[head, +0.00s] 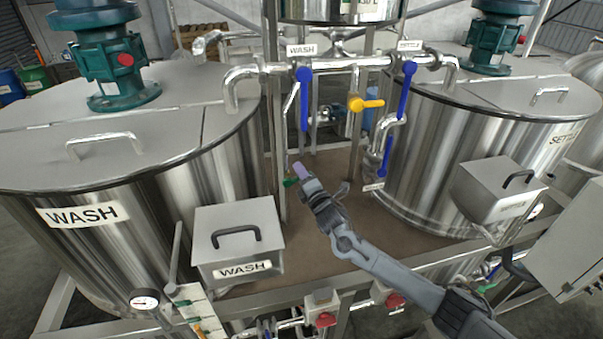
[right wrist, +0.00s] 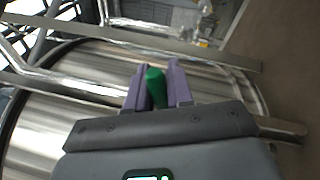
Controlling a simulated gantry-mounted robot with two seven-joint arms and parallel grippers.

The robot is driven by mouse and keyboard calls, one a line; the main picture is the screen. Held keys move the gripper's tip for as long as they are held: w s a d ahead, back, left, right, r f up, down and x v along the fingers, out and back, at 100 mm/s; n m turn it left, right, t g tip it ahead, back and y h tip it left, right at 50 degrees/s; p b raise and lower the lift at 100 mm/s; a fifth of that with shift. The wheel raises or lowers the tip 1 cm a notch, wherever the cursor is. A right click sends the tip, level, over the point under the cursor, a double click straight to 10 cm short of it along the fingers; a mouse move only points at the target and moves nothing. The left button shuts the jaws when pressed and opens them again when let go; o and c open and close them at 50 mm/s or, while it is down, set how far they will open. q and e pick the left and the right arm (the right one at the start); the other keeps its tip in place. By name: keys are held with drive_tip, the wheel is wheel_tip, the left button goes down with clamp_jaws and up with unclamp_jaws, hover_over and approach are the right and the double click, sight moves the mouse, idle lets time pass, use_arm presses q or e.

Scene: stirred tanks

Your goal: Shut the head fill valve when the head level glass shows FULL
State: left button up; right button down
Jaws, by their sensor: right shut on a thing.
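My right gripper (head: 297,176) reaches over the deck between the two large tanks. It is shut on a green handle (head: 290,183), beside an upright metal pipe. The right wrist view shows the green handle (right wrist: 156,88) between the two purple fingers. No label on this handle can be read, so I cannot tell which valve it is. A raised steel tank (head: 335,10) is cut off at the top of the head view. I cannot make out a head level glass or a FULL mark. My left gripper is not in view.
The WASH tank (head: 150,180) stands left and the settling tank (head: 430,150) right. Blue handles (head: 304,98) and a yellow handle (head: 366,104) hang from the pipework above. A lidded WASH box (head: 238,218) stands close on the left. The brown deck (head: 330,240) is mostly clear.

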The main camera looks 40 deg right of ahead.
drive_tip(key=m, duration=0.1)
drive_tip(key=f+m+h+b, duration=0.1)
drive_tip(key=m, duration=0.1)
drive_tip(key=m+b, duration=0.1)
drive_tip(key=shift+s+d+f+h, duration=0.1)
drive_tip(key=shift+d+f+h, duration=0.1)
drive_tip(key=shift+f+h, duration=0.1)
drive_tip(key=c, duration=1.1)
unclamp_jaws()
